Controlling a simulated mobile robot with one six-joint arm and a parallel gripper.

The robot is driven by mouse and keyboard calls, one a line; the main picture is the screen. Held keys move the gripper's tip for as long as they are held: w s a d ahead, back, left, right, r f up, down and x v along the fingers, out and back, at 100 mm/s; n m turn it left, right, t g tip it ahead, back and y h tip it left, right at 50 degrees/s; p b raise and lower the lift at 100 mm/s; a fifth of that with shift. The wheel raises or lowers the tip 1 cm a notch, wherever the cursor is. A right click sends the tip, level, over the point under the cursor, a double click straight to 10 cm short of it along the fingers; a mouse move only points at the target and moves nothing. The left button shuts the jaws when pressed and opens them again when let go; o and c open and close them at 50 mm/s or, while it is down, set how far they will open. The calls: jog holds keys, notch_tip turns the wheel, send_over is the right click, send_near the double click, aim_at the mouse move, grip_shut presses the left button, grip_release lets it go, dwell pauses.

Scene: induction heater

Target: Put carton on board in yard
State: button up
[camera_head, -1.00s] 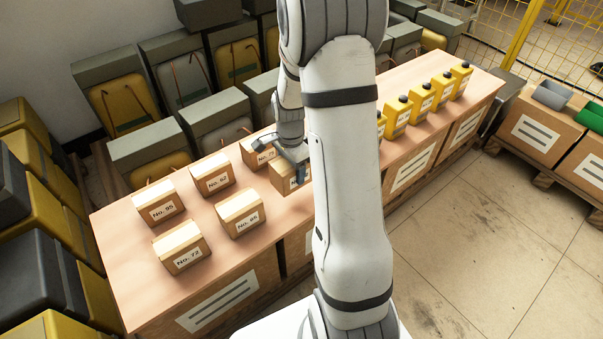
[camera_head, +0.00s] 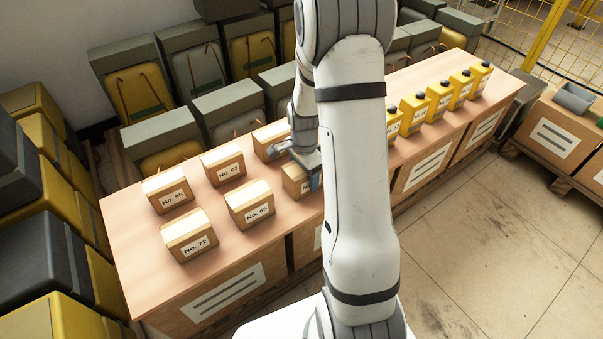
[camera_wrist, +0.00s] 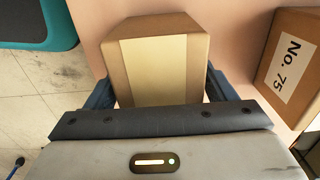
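A brown carton with a pale tape strip (camera_wrist: 153,70) sits between the two fingers of my gripper (camera_wrist: 160,92) in the wrist view. The fingers lie against its two sides, and the gripper looks shut on it. In the head view my gripper (camera_head: 306,172) and this carton (camera_head: 292,183) are at the front part of the table, just left of my arm. Its label is mostly hidden. I cannot tell whether it touches the table top. The carton No. 75 (camera_wrist: 290,62) stands apart to its right in the wrist view. No board is clearly identifiable.
Cartons No. 95 (camera_head: 168,190), No. 62 (camera_head: 223,165), No. 66 (camera_head: 250,204) and No. 72 (camera_head: 189,236) stand on the table (camera_head: 135,250). Yellow devices (camera_head: 440,98) line its right part. Open floor (camera_head: 470,230) lies to the right.

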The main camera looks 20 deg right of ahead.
jog(key=shift+o, duration=0.7)
notch_tip(320, 180, up, 12)
jog(key=p, duration=0.4)
jog(key=shift+f, duration=0.25)
jog(key=shift+s+a+r, duration=0.1)
jog(key=shift+r, duration=0.5)
jog(key=s+a+r+n, duration=0.5)
jog(key=s+n, duration=0.3)
jog(key=s, duration=0.1)
jog(key=s+a+r+n+t, duration=0.1)
jog(key=s+a+r+n, duration=0.4)
jog(key=s+n, duration=0.2)
jog(key=shift+s+r+n, duration=0.25)
jog(key=shift+s+n, duration=0.15)
jog(key=shift+s, duration=0.65)
jog(key=shift+w, duration=0.1)
jog(key=shift+c, duration=0.6)
